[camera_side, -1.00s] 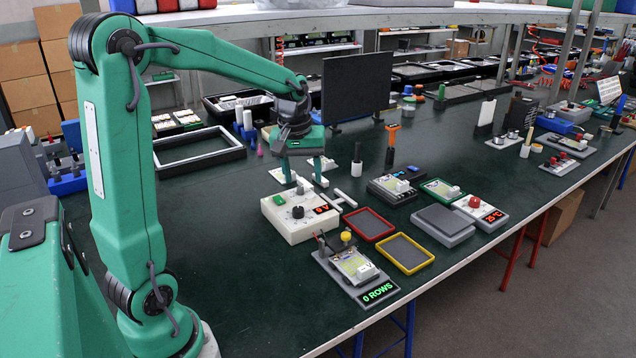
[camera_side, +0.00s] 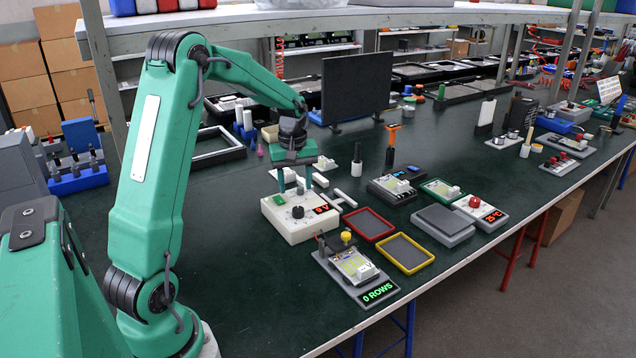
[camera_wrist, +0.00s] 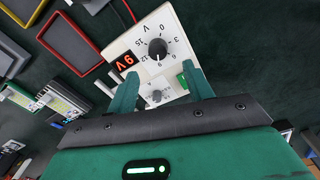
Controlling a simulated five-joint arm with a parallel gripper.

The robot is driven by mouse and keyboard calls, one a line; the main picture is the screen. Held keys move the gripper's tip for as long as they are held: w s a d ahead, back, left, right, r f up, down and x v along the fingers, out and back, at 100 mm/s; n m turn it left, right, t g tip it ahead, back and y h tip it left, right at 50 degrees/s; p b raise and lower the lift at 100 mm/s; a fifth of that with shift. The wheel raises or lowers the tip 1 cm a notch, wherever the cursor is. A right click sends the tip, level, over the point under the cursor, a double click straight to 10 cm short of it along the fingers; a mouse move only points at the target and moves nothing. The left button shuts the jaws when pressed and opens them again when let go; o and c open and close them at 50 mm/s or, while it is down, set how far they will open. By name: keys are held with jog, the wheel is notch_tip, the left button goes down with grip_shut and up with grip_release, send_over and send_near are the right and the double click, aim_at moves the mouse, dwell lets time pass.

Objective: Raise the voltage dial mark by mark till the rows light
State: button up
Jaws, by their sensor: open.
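The white voltage box (camera_side: 290,228) stands on the green bench, with a black dial (camera_side: 297,211) on top. It also shows in the wrist view, where the dial (camera_wrist: 157,48) sits in a ring of marks from 0 to 15. The red display (camera_wrist: 125,62) appears to read 9 V. My gripper (camera_side: 295,187) is open and empty, just above the back of the box. In the wrist view its fingers (camera_wrist: 160,82) stand apart and short of the dial, not around it. The rows panel (camera_side: 345,268) shows 0 ROWS in green.
A red tray (camera_side: 369,224) and a yellow tray (camera_side: 404,253) lie right of the box. A white T-shaped piece (camera_side: 346,197) lies close behind its right side. A black screen (camera_side: 356,87) stands at the back. The bench front left is clear.

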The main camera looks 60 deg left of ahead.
aim_at(297, 208)
jog(key=shift+w+d+f, duration=0.1)
jog(key=shift+f, duration=1.7)
jog(key=shift+w+f, duration=0.1)
jog(key=shift+f, duration=1.7)
jog(key=c, duration=1)
